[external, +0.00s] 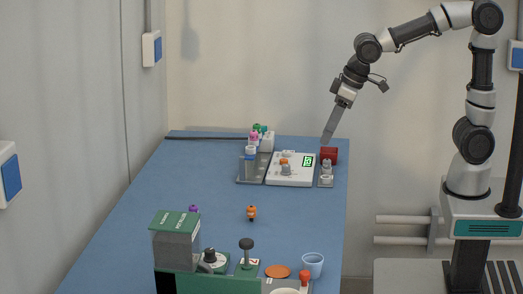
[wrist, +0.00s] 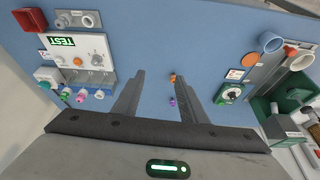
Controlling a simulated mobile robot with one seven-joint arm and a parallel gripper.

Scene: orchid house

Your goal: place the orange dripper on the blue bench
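A small orange dripper (external: 252,213) stands on the blue bench (external: 215,235), near its middle and apart from other things. It also shows in the wrist view (wrist: 172,77), seen between my fingers but farther off. A second small orange piece (external: 284,162) sits on the white test unit, also in the wrist view (wrist: 78,61); I cannot tell whether it is a dripper too. My gripper (external: 327,138) is raised over the bench's far right end, near a red block. In the wrist view its two fingers (wrist: 161,76) are wide apart with nothing held.
The white test unit (external: 304,178) stands at the back, with a red block (external: 328,154) and colored pieces around it. A purple piece (external: 193,209) lies left of the dripper. A green machine (external: 205,285), blue cup (external: 313,264) and orange disc (external: 278,271) fill the front. Mid-bench is mostly clear.

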